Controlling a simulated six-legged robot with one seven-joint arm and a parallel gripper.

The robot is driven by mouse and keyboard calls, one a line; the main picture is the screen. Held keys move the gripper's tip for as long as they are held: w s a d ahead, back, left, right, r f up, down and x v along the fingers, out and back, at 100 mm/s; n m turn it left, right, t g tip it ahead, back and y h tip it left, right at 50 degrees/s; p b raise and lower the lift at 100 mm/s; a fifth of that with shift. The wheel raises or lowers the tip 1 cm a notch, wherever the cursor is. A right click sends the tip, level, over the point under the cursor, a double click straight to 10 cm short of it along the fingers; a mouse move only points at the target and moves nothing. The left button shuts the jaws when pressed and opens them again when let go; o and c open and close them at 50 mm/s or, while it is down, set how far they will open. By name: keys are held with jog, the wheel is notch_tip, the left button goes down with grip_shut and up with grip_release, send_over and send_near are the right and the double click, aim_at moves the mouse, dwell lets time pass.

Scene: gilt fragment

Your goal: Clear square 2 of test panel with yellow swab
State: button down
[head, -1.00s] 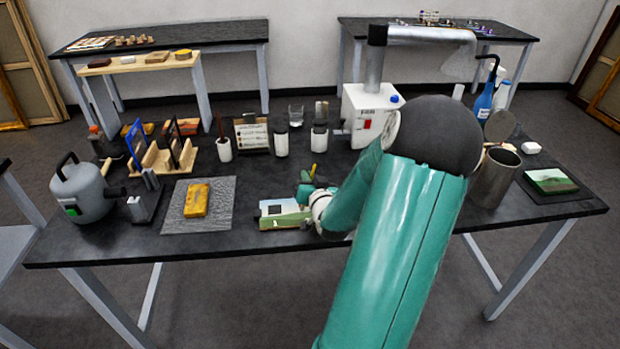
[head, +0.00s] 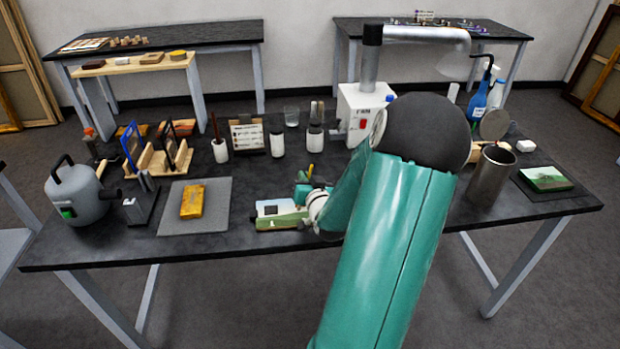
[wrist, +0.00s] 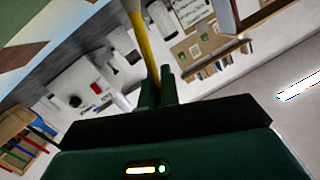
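The test panel (head: 280,214), a small panel with a green and pale painted surface, lies near the table's front edge in the head view. A dark patch shows on it. My gripper (head: 306,184) is above and beside its right end. In the wrist view my gripper (wrist: 154,92) is shut on the yellow swab (wrist: 139,42), whose thin yellow shaft stands between the fingers. The swab's upper end also shows in the head view (head: 310,168). Square 2 cannot be made out.
A grey mat (head: 221,213) with a yellow block (head: 192,202) lies left of the panel. A metal bin (head: 490,178) and a landscape painting (head: 546,178) are to the right.

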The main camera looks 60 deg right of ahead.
jog(key=shift+w+a+f, duration=0.1)
jog(key=shift+w+a, duration=0.05)
jog(key=shift+s+d, duration=0.85)
jog(key=shift+s, duration=0.15)
jog(key=shift+w+a, duration=0.9)
jog(key=shift+w, duration=0.1)
dwell(0.6)
jog(key=shift+r, duration=2.05)
jog(key=shift+w+d+f, duration=0.3)
jog(key=shift+d+f, duration=0.1)
jog(key=shift+f, duration=0.35)
jog(key=shift+w+d+f, duration=0.25)
jog(key=shift+d+f, duration=0.1)
jog(key=shift+f, duration=0.4)
jog(key=shift+f, duration=0.45)
